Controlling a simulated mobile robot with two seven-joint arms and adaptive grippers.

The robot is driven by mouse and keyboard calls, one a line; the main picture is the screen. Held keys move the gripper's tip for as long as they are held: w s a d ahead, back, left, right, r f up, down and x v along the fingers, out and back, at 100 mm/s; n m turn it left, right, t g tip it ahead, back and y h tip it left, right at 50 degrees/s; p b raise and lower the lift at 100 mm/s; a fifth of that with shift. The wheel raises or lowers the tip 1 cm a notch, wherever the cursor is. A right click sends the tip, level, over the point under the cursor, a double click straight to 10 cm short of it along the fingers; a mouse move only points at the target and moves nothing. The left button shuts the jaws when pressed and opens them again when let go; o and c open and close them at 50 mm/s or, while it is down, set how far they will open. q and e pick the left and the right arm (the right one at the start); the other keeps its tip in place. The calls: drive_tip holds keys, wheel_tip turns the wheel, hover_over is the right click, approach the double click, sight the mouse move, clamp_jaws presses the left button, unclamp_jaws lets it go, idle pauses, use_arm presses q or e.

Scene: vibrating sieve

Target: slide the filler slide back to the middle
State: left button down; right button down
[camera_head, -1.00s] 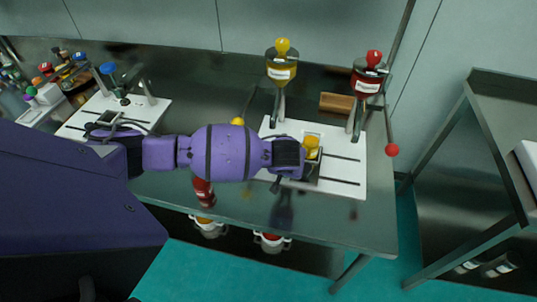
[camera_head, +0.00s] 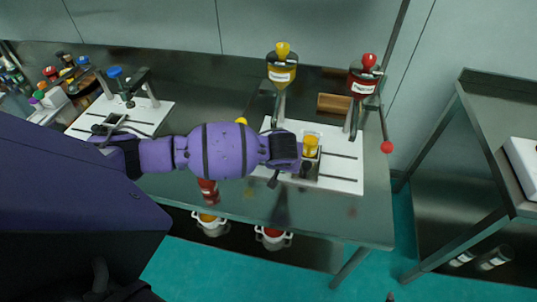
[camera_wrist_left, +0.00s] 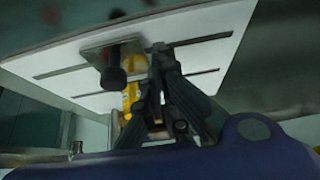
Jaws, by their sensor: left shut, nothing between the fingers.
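The filler slide (camera_head: 312,161) is a small metal plate on a white slotted board (camera_head: 346,172), with a yellow cup (camera_head: 311,146) on it and a black knob (camera_head: 306,169) at its front. It sits near the middle of the board's width, right of the yellow funnel and left of the red one. In the left wrist view the slide plate (camera_wrist_left: 96,44) and knob (camera_wrist_left: 113,76) show beside my fingers. My left gripper (camera_wrist_left: 162,52) is shut and empty, just beside the knob; I cannot tell if they touch. The gripper hides the board's left part in the head view.
The yellow funnel (camera_head: 282,70) and red funnel (camera_head: 364,82) stand on posts behind the slide. A red-ended lever (camera_head: 386,146) is at the board's right. A red bottle (camera_head: 207,190) stands near my forearm. A second white board (camera_head: 150,116) is at left. The table's front right is clear.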

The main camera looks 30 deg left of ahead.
use_arm(q)
drive_tip(key=shift+v, duration=2.5)
use_arm(e)
drive_tip(key=shift+a, duration=0.1)
